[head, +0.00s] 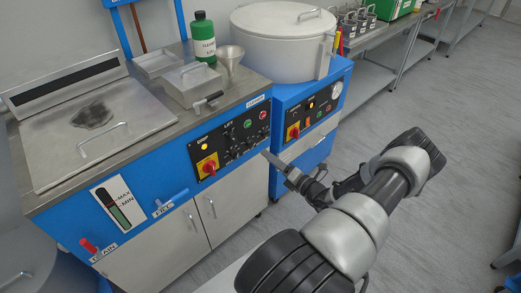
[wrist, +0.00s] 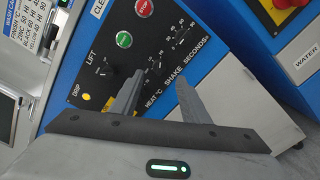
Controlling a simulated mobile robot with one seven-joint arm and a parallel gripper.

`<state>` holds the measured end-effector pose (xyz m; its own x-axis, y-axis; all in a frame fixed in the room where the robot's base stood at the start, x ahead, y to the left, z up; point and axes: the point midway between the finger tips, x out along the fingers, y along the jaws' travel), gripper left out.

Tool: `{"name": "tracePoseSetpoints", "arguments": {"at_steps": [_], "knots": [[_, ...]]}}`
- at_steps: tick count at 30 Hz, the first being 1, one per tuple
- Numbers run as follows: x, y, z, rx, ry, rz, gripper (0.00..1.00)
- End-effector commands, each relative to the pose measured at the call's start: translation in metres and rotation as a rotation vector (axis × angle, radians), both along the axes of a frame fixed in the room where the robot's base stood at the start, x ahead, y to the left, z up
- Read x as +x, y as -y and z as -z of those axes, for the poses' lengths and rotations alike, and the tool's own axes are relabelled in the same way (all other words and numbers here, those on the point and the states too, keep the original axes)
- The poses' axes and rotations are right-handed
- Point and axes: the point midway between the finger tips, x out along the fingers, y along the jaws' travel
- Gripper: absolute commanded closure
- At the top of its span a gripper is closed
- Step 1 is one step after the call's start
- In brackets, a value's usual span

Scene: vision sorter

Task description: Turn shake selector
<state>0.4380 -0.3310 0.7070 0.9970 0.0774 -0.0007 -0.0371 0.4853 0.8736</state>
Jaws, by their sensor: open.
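The black control panel (head: 228,143) is on the blue front of the left machine. In the wrist view the panel (wrist: 112,45) shows tilted, with the labels LIFT, HEAT °C, SHAKE (wrist: 176,78) and SECONDS. Small dark knobs with white scale marks sit by these labels; I cannot tell for sure which one is the shake selector. My gripper (wrist: 158,80) is open, its two fingers spread in front of the HEAT and SHAKE area. The fingers hide part of the panel. In the head view my gripper (head: 278,163) is just right of the panel, apparently empty.
A green button (wrist: 124,39) and a red STOP button (wrist: 143,7) are close to the knobs. A red and yellow rotary switch (head: 207,168) is at the panel's lower left. The second blue machine (head: 302,107) stands to the right. Open floor (head: 430,190) lies on the right.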

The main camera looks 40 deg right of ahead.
Motion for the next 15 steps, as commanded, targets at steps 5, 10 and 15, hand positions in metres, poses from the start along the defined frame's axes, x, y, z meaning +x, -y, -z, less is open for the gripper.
{"name": "tracePoseSetpoints", "arguments": {"at_steps": [5, 10, 15], "knots": [[-0.044, 0.004, 0.000, 0.000, -0.001, 0.002, 0.58], [-0.073, 0.006, 0.000, 0.000, -0.001, 0.002, 0.58], [-0.087, 0.007, 0.000, 0.001, 0.000, 0.000, 0.58]]}}
